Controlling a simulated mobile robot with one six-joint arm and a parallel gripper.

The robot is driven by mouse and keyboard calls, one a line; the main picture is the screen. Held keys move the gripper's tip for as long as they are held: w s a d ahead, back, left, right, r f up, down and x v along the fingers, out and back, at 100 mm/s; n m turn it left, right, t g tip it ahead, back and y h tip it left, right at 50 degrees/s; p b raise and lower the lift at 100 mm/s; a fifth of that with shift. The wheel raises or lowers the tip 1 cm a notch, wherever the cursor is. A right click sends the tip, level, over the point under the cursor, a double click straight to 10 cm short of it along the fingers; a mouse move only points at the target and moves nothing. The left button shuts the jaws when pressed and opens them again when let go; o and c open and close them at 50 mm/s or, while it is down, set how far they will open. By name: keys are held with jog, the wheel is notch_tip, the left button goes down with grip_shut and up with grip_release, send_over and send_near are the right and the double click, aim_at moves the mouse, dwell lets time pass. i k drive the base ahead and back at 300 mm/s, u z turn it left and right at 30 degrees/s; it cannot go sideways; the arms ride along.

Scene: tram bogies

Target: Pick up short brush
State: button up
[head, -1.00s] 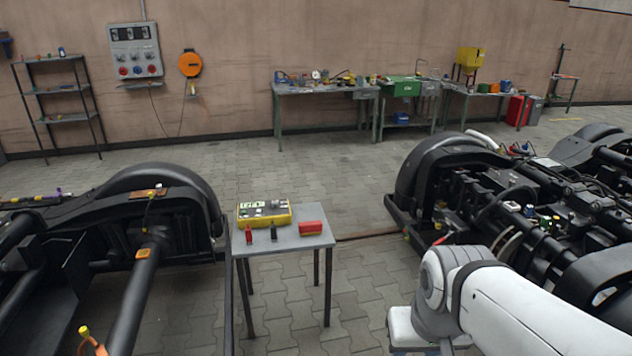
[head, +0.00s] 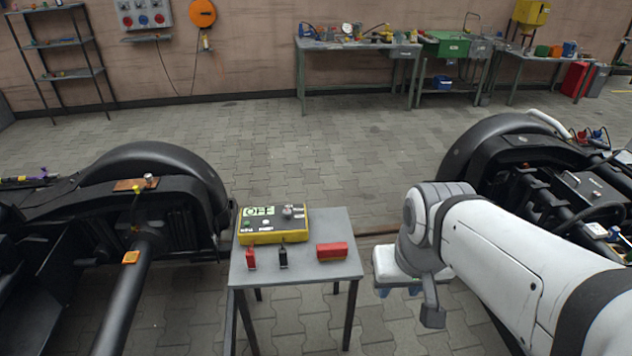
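I cannot identify a short brush for certain. A flat brown piece (head: 130,184) with a small silver cylinder on it lies on top of the left bogie; it is too small to tell what it is. On the small grey table (head: 300,270) are a yellow box with a green "OFF" display (head: 273,224), a small red upright item (head: 251,257), a small black upright item (head: 283,257) and a red block (head: 332,251). My gripper (head: 400,290) hangs right of the table, under my white arm. Its fingertips are mostly hidden, so its opening is unclear.
Dark bogies stand at left (head: 150,165) and right (head: 490,150), flanking the table. A cluttered grey workbench (head: 345,45) and a green-drawer bench (head: 446,45) stand by the back wall. A shelf (head: 60,45) is at far left. The paved floor behind the table is clear.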

aim_at(332, 251)
jog(key=u, duration=0.1)
jog(key=i, duration=1)
jog(key=u, duration=0.1)
